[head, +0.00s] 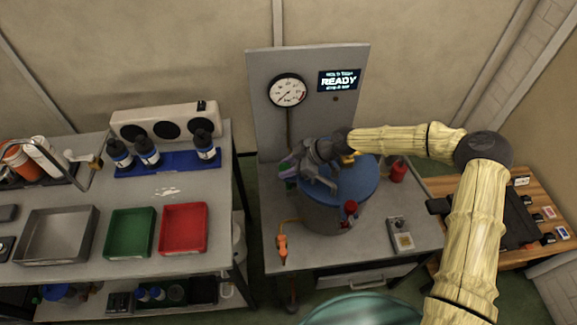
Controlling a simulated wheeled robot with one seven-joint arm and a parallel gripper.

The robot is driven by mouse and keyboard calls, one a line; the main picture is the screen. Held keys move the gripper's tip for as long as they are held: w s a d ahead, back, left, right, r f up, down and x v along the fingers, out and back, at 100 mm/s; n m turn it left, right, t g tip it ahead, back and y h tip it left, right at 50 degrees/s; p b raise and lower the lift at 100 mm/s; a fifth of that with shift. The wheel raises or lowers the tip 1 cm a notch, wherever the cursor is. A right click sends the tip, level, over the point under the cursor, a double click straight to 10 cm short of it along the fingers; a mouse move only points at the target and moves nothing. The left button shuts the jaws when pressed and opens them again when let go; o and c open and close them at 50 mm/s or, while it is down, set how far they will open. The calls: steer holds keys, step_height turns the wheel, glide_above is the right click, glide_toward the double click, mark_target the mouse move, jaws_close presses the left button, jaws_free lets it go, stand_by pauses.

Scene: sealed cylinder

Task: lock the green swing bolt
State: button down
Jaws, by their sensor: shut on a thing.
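The sealed cylinder (322,216) stands on the grey bench and has a round blue lid (357,183). My gripper (306,174) is at the left rim of the lid, reaching in from the upper right. It is shut on what looks like the green swing bolt (289,173); a little green and some purple show beside the fingers. The fingers and wrist hide most of this bolt, so its angle cannot be told. A red-topped bolt (350,208) stands at the lid's front rim. A yellow part (350,157) shows at the back rim, partly behind my arm.
A grey panel with a gauge (287,91) and a lit screen reading READY (339,81) stands behind the cylinder. An orange tool (282,248) and a small switch box (400,235) lie in front. A red object (397,171) stands to the right.

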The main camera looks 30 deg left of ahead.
steer(key=c, duration=1)
jaws_free()
steer(key=shift+w+d, duration=0.1)
steer(key=b+v, duration=0.2)
steer(key=v, duration=1.5)
steer(key=shift+r+b, duration=0.2)
steer(key=shift+b, duration=0.15)
